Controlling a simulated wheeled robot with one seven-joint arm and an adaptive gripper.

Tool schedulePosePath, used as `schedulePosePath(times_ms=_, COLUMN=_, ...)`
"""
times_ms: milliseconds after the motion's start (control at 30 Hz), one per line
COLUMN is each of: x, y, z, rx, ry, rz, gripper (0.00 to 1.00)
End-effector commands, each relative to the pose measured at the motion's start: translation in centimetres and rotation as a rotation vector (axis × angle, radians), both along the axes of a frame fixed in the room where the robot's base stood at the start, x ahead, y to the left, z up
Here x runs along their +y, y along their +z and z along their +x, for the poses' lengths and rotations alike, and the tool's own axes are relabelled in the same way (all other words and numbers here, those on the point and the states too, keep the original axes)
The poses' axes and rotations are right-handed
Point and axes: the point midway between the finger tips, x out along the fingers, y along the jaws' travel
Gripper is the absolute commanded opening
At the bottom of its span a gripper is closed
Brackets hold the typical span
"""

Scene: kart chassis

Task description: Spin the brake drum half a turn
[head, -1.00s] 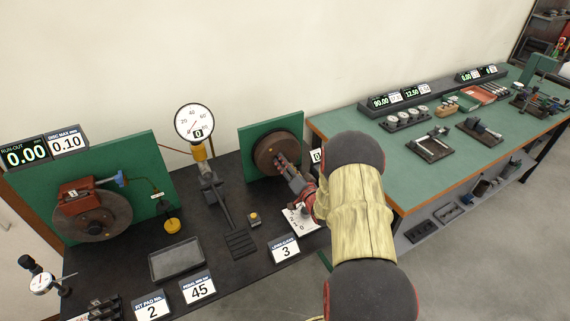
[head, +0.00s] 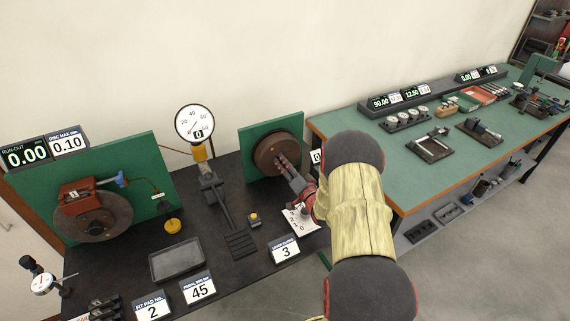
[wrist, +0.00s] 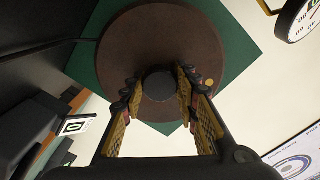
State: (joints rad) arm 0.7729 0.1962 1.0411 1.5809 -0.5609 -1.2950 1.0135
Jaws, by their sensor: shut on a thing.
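The brake drum (head: 266,155) is a round brown disc mounted on a green upright board (head: 246,138) at the back of the black bench. In the wrist view its face (wrist: 140,50) fills the upper middle, with a dark round hub (wrist: 160,82) at the centre. A small orange mark (wrist: 209,83) lies on the face, right of the hub. My gripper (head: 281,160) reaches in from the right, its fingers at the drum's face. In the wrist view my gripper (wrist: 158,90) has one finger on each side of the hub, shut on it. The finger contacts are partly hidden.
A round dial gauge (head: 194,123) stands left of the drum board. A numbered white card (head: 299,221) lies below my gripper, near a small yellow-topped button (head: 254,217). A disc with a red caliper (head: 95,212) is at far left. A green bench (head: 400,165) stands at right.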

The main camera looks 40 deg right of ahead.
Motion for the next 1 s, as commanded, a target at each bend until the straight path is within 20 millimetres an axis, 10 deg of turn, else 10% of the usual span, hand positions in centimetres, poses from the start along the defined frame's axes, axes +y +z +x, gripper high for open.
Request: schedulePosePath(times_ms=1000, x=-0.03, y=-0.12, z=-0.08, rx=-0.184, ry=-0.003, rz=0.777, gripper=0.00)
